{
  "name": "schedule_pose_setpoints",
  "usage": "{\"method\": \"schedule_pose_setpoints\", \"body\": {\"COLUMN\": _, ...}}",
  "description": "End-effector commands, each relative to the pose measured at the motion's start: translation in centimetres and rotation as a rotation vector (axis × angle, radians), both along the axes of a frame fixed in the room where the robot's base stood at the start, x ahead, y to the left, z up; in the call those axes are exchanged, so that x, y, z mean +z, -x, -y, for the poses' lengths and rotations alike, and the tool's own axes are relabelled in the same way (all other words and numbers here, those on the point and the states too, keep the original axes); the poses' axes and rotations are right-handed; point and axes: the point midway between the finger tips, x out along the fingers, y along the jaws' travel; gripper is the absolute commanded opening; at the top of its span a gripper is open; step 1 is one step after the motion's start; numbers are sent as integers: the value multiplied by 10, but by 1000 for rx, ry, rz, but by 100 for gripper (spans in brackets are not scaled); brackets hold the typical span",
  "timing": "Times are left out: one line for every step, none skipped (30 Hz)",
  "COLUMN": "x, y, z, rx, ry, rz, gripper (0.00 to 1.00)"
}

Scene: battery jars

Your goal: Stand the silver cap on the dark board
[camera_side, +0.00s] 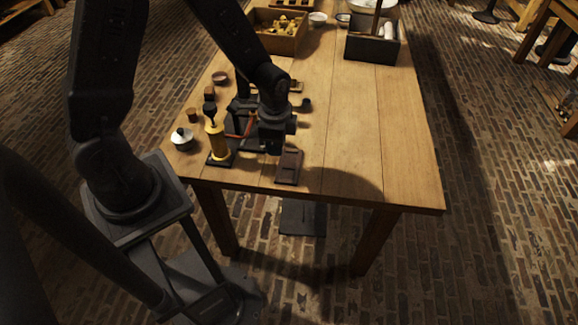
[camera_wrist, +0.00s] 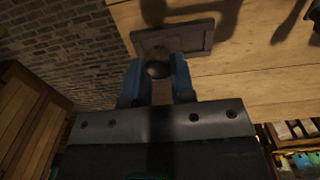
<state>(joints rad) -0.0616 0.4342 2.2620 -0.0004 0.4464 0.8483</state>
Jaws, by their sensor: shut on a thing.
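My gripper (camera_side: 275,146) points down close to the near edge of the table, by the dark board. In the wrist view its two blue fingers (camera_wrist: 158,72) are shut on the silver cap, which shows as a rounded grey, shaded top (camera_wrist: 158,64) between the fingertips. In the side view the cap is hidden by the gripper. In the wrist view the board (camera_wrist: 190,36) is beyond the fingertips, with a raised rim. I cannot tell whether the cap touches it.
A brass post (camera_side: 217,143) on a dark base stands close left of my gripper. A pale, silvery lidded pot (camera_side: 182,138) is further left. Several small pots and blocks lie behind. A crate (camera_side: 372,48) and an open box (camera_side: 278,42) are at the back. The table's right half is clear.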

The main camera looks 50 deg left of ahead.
Motion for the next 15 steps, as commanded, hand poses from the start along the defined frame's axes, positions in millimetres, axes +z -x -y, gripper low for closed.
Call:
{"method": "schedule_pose_setpoints", "body": {"x": -7, "y": -3, "z": 11, "rx": -6, "ry": 0, "rz": -1, "gripper": 0}}
{"method": "schedule_pose_setpoints", "body": {"x": -10, "y": -5, "z": 16, "rx": -6, "ry": 0, "rz": -1, "gripper": 0}}
{"method": "schedule_pose_setpoints", "body": {"x": -14, "y": -8, "z": 21, "rx": -5, "ry": 0, "rz": 0, "gripper": 0}}
{"method": "schedule_pose_setpoints", "body": {"x": -16, "y": -9, "z": 25, "rx": -4, "ry": 0, "rz": -1, "gripper": 0}}
{"method": "schedule_pose_setpoints", "body": {"x": -18, "y": -10, "z": 28, "rx": -2, "ry": 0, "rz": -1, "gripper": 0}}
{"method": "schedule_pose_setpoints", "body": {"x": -20, "y": -12, "z": 31, "rx": -2, "ry": 0, "rz": 0, "gripper": 0}}
{"method": "schedule_pose_setpoints", "body": {"x": -21, "y": -12, "z": 33, "rx": -1, "ry": 0, "rz": 0, "gripper": 0}}
{"method": "schedule_pose_setpoints", "body": {"x": -22, "y": -13, "z": 34, "rx": 0, "ry": 0, "rz": 0, "gripper": 0}}
{"method": "schedule_pose_setpoints", "body": {"x": -23, "y": -13, "z": 35, "rx": 1, "ry": 0, "rz": 0, "gripper": 0}}
{"method": "schedule_pose_setpoints", "body": {"x": -26, "y": -13, "z": 35, "rx": 1, "ry": 0, "rz": 0, "gripper": 0}}
{"method": "schedule_pose_setpoints", "body": {"x": -29, "y": -13, "z": 35, "rx": 2, "ry": 0, "rz": -1, "gripper": 0}}
{"method": "schedule_pose_setpoints", "body": {"x": -35, "y": -13, "z": 35, "rx": 2, "ry": -1, "rz": -4, "gripper": 0}}
{"method": "schedule_pose_setpoints", "body": {"x": -39, "y": -12, "z": 35, "rx": 2, "ry": 0, "rz": -4, "gripper": 0}}
{"method": "schedule_pose_setpoints", "body": {"x": -44, "y": -12, "z": 35, "rx": 2, "ry": -1, "rz": -4, "gripper": 0}}
{"method": "schedule_pose_setpoints", "body": {"x": -50, "y": -12, "z": 35, "rx": 2, "ry": -1, "rz": -4, "gripper": 0}}
